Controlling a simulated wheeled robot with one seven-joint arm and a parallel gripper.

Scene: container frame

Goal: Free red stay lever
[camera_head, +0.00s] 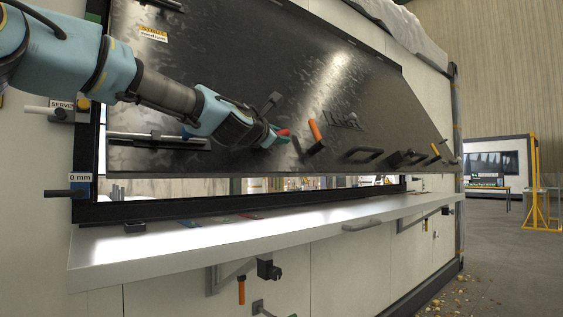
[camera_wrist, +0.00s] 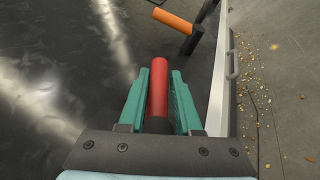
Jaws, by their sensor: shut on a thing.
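The red stay lever (camera_wrist: 158,92) stands between the two green fingers of my gripper (camera_wrist: 160,78) in the wrist view, its rounded end reaching a little past the fingertips. My gripper is shut on it. In the head view, my gripper (camera_head: 277,137) is at the lower part of the dark tilted panel (camera_head: 225,60). Only the red tip of the lever (camera_head: 284,132) shows there; the rest is hidden by my gripper. The lever's dark base is partly hidden by the gripper body in the wrist view.
An orange handle (camera_head: 315,130) stands close to the right of my gripper; it also shows in the wrist view (camera_wrist: 174,21). Dark handles (camera_head: 363,154) lie farther right along the panel. A pale shelf (camera_head: 250,232) runs below, mostly clear. The floor is at the right.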

